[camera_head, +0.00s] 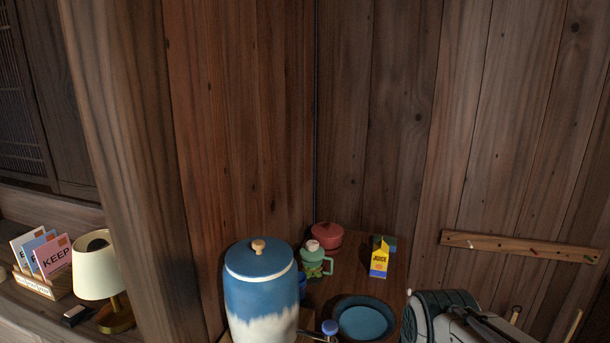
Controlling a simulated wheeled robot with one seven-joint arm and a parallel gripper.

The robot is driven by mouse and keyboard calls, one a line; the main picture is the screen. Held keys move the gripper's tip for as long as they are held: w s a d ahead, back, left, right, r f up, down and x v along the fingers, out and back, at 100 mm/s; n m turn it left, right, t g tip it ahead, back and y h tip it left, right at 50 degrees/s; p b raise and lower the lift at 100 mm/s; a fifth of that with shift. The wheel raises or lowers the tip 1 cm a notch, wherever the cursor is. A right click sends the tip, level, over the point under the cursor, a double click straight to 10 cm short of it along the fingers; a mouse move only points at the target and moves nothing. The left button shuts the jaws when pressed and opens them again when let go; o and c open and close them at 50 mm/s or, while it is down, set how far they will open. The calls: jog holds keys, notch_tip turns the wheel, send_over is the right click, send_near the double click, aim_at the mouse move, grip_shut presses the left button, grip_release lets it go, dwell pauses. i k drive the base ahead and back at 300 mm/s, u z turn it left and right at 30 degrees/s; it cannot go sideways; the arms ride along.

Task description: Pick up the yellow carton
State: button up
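A part of my arm shows at the bottom right edge, in front of and to the right of the carton. My gripper's fingers are not visible in this view, so its hold cannot be seen.
A blue and white lidded jar (261,295) stands left. A green pitcher (313,262), a red pot (328,236) and a dark blue bowl (337,315) surround the carton's left and front. A green item (390,241) sits behind it. A lamp (97,270) stands far left.

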aim_at(379, 264)
jog(key=k, duration=0.5)
jog(key=z, duration=1.3)
jog(key=i, duration=2.45)
jog(key=u, duration=3.05)
